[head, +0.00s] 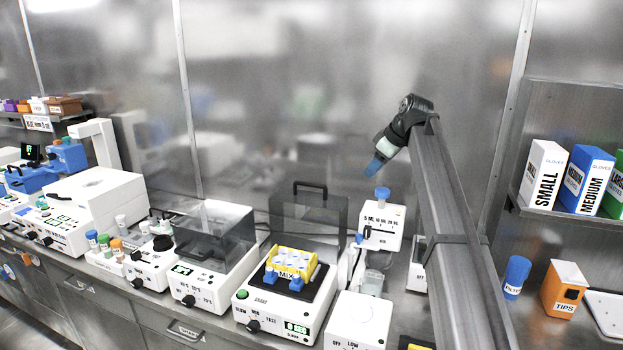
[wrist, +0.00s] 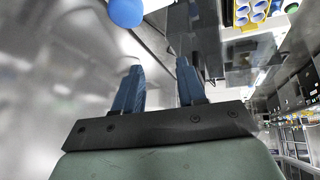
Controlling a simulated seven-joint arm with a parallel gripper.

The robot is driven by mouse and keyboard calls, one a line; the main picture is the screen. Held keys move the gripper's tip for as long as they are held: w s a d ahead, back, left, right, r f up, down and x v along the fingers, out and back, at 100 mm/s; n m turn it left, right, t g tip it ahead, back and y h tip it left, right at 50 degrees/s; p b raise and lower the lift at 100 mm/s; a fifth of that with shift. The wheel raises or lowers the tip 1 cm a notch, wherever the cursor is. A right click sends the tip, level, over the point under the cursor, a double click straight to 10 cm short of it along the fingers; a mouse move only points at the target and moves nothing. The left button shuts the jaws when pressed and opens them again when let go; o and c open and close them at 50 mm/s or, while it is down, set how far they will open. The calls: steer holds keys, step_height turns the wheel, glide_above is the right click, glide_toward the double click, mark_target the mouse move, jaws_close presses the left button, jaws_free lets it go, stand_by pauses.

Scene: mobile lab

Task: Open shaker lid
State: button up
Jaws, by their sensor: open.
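The shaker (head: 262,315) is a white box with a knob and a green display, on the bench in the middle of the head view. Its dark see-through lid (head: 312,212) stands raised at the back, with a black handle (head: 310,184) at its top. A yellow rack (head: 289,255) marked MIX sits on the exposed black platform and also shows at the top right of the wrist view (wrist: 241,12). My gripper (head: 374,167) is in the air to the right of and above the lid, apart from it. Its blue fingers (wrist: 160,80) are open, with nothing held between them.
A white device with a blue top (head: 382,193) stands below my gripper. Left of the shaker is another white device with a smoky cover (head: 215,235). Glove boxes (head: 543,175) stand on the right shelf. The air around my gripper looks free.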

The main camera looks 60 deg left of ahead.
steer(key=s+a+r+n+h, duration=0.1)
steer(key=s+a+r+n, duration=0.1)
steer(key=s+a+r, duration=0.3)
steer(key=s+a+r+n+h, duration=0.1)
steer(key=s+a+r, duration=0.1)
steer(key=s, duration=0.5)
glide_toward(311, 184)
steer(key=x, duration=0.8)
steer(key=shift+s+a+r, duration=0.2)
steer(key=shift+a, duration=0.2)
steer(key=shift+c, duration=0.5)
jaws_close()
